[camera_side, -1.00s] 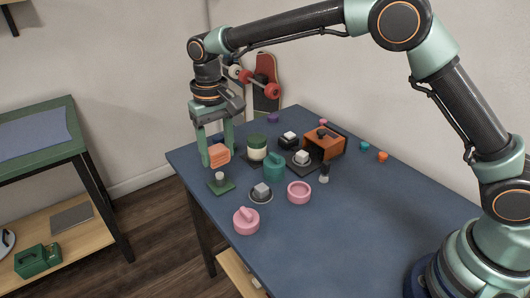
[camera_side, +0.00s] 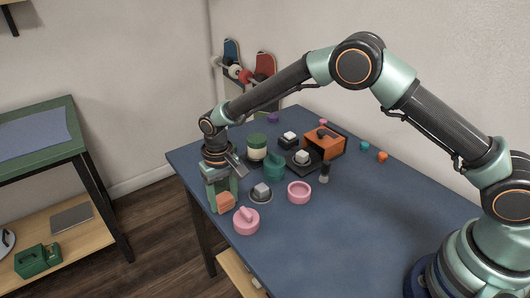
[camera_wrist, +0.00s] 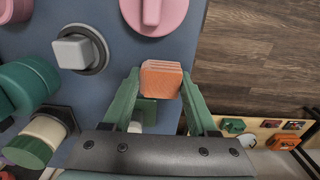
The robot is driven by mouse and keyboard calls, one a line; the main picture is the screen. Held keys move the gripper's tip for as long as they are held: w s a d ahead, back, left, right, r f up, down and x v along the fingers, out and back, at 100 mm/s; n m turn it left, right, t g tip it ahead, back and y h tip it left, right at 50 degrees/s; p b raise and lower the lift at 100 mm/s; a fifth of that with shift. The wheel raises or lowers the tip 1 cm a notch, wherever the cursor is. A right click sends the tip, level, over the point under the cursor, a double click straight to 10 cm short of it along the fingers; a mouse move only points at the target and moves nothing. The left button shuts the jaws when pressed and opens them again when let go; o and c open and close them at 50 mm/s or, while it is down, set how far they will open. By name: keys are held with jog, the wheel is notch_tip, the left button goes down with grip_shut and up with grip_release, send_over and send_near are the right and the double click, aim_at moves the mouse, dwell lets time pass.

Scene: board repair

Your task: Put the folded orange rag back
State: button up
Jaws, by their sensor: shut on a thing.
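The folded orange rag (camera_side: 226,201) is a small layered block. My gripper (camera_side: 224,198) is shut on it, near the left edge of the blue table. In the wrist view the rag (camera_wrist: 161,79) sits between the two green fingertips. Below it in that view, a green square plate (camera_wrist: 150,107) partly shows; in the side view my gripper hides this plate. Whether the rag touches the plate or the table is hard to tell.
A pink lidded piece (camera_side: 246,221), a grey block on a round base (camera_side: 261,192) and a pink ring (camera_side: 299,192) stand close right of my gripper. A teal pot (camera_side: 274,166), a green-lidded jar (camera_side: 257,148) and an orange box (camera_side: 327,142) stand farther back. The table's right front is clear.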

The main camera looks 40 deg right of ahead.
jog(key=shift+f, duration=0.15)
jog(key=o, duration=1.2)
